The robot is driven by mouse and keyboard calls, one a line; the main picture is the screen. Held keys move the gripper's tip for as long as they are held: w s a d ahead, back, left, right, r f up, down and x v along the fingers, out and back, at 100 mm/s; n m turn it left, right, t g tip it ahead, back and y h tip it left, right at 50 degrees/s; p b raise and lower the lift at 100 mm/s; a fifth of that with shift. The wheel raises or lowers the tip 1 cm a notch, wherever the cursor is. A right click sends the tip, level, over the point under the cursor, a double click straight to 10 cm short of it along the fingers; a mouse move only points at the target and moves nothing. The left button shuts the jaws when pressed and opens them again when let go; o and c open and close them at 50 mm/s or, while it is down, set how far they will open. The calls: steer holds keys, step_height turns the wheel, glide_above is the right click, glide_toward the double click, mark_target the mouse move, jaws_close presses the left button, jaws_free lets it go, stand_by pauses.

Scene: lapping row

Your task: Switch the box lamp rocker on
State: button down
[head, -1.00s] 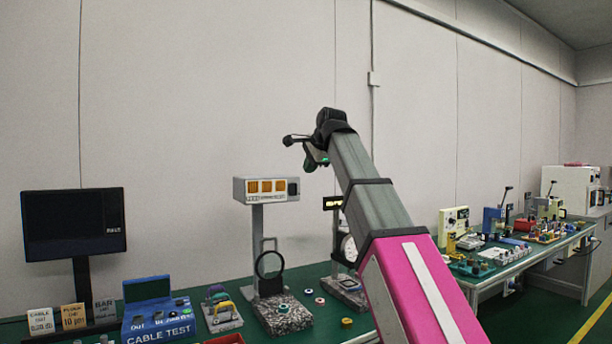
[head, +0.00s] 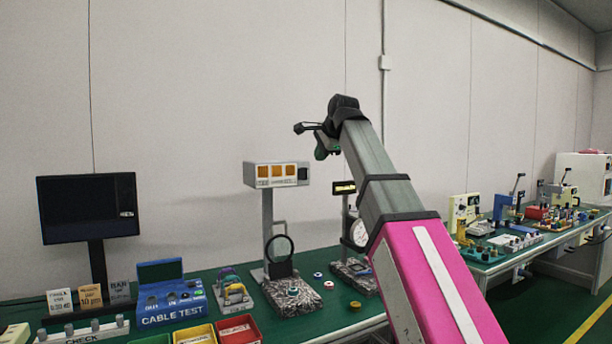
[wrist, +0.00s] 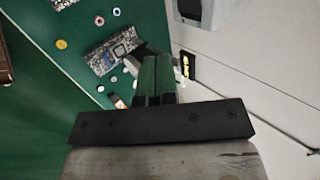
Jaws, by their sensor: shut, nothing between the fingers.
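A pale box lamp (head: 277,174) with amber windows stands on a grey post over a speckled stone base (head: 294,296). A dark square (head: 303,173) at the right end of its front looks like the rocker; its setting is too small to read. My gripper (head: 322,150) is up in the air to the right of the box and a little higher, apart from it in the picture. In the wrist view my gripper (wrist: 154,72) shows its green fingers shut and empty.
A dark monitor (head: 88,208) and a blue cable test box (head: 170,300) stand to the left. A small amber display (head: 344,187) and a dial gauge (head: 359,232) stand right of the lamp. Loose rings lie on the green bench.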

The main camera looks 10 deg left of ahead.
mark_target(302, 176)
steer(key=shift+w+a+r+x, duration=0.2)
steer(key=shift+w+r+x, duration=0.1)
steer(key=shift+x, duration=1.9)
steer(key=shift+w+a+r+x, duration=0.2)
steer(key=shift+r+x, duration=0.1)
steer(key=shift+x, duration=1.85)
steer(key=shift+w+a+r+x, duration=0.15)
steer(key=shift+w+r+x, duration=0.15)
steer(key=shift+x, duration=1.9)
steer(key=shift+w+a+f, duration=0.1)
steer(key=shift+w, duration=0.05)
steer(key=shift+r, duration=0.2)
steer(key=shift+r, duration=0.65)
